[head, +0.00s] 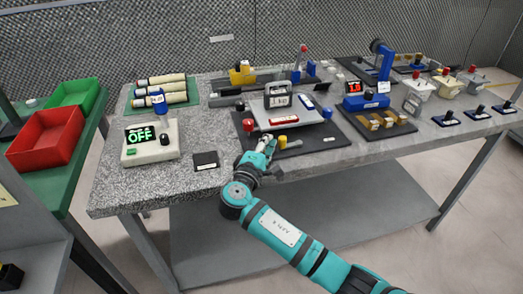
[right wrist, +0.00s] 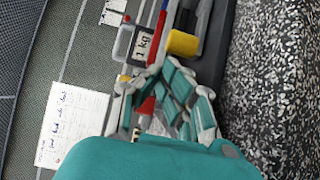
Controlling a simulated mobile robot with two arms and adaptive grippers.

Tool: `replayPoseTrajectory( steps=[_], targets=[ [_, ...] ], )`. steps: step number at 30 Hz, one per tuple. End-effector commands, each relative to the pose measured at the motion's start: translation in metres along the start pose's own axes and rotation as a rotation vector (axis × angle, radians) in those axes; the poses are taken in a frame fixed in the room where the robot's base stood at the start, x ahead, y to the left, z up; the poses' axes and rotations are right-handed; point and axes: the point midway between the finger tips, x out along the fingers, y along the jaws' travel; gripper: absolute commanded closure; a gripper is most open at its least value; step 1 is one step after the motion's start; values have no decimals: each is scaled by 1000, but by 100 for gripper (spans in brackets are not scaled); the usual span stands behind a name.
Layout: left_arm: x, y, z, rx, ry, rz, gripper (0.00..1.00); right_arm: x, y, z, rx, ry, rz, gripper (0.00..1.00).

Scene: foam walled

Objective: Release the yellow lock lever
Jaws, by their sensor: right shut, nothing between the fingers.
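A yellow knob-like end (head: 281,141), which looks like the lock lever, sits at the front of a dark base plate (head: 318,137). It also shows as a yellow cylinder in the right wrist view (right wrist: 183,43). My right gripper (head: 268,144) is shut and empty just left of the yellow end. In the head view it looks very close, but I cannot tell whether they touch. The fingers also show in the right wrist view (right wrist: 157,74), below the yellow cylinder. The lever's lower part is partly hidden. My left gripper is not in view.
On the same base are a red knob (head: 248,124), a grey plate with a 1 kg weight (head: 278,99) and a red bar (head: 285,121). A box reading OFF (head: 150,150) and a small black block (head: 205,160) stand to the left. The front right table strip is clear.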

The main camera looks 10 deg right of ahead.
Motion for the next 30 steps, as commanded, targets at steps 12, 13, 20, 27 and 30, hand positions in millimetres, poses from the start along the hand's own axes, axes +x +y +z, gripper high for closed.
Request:
replayPoseTrajectory(
  steps=[12,13,20,27,30],
  targets=[
    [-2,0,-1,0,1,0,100,26,0,0,1,0,-1,100],
    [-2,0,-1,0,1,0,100,26,0,0,1,0,-1,100],
    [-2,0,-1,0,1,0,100,26,0,0,1,5,-1,100],
    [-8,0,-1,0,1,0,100,23,0,3,0,92,0,100],
    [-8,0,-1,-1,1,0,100,21,0,3,1,116,-2,100]
  ],
)
